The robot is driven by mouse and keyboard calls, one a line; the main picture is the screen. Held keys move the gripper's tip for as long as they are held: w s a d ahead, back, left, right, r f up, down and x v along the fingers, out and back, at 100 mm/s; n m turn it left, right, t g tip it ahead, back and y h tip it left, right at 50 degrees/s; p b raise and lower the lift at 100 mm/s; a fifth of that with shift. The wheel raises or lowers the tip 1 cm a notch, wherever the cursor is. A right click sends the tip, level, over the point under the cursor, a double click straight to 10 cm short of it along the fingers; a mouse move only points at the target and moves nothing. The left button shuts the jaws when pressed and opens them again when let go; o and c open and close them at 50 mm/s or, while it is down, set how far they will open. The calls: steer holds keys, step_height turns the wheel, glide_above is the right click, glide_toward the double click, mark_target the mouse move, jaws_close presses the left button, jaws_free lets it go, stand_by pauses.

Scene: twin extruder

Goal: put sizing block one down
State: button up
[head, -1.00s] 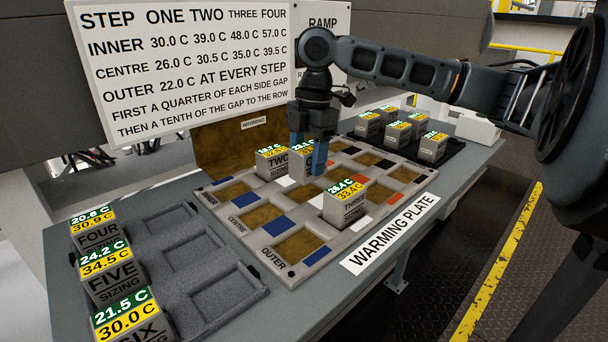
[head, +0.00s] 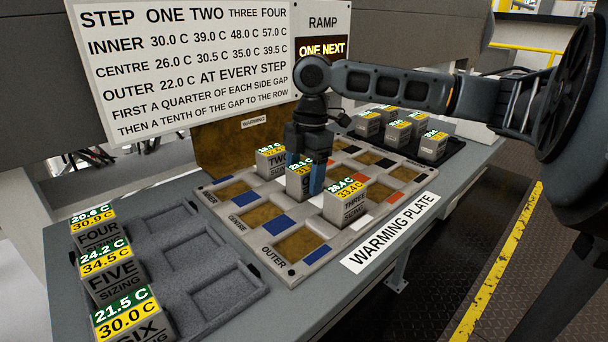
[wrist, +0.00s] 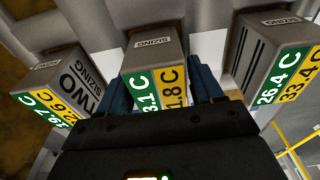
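Sizing block one (head: 296,185) is a grey block with a green and yellow readout on top. It is between the blue fingers of my gripper (head: 311,182), low over the middle of the warming plate (head: 294,274). In the wrist view the block (wrist: 152,56) sits between the two fingers (wrist: 162,88), which appear closed on its sides. Block two (head: 270,162) stands behind it to the left, and block three (head: 345,207) in front to the right. Whether block one's base touches the plate is hidden.
Blocks four (head: 97,232), five (head: 108,277) and six (head: 130,320) stand at the left of a grey tray (head: 252,298) with empty recesses. More blocks stand on a dark tray (head: 455,149) at the back right. A ramp panel (head: 322,48) reads "ONE NEXT".

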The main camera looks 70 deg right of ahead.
mark_target(309, 164)
steer(key=shift+o, duration=1.2)
steer(key=shift+r, duration=0.1)
step_height(309, 164, up, 12)
steer(key=d, duration=0.1)
steer(key=shift+s+d, duration=0.15)
steer(key=shift+s, duration=0.25)
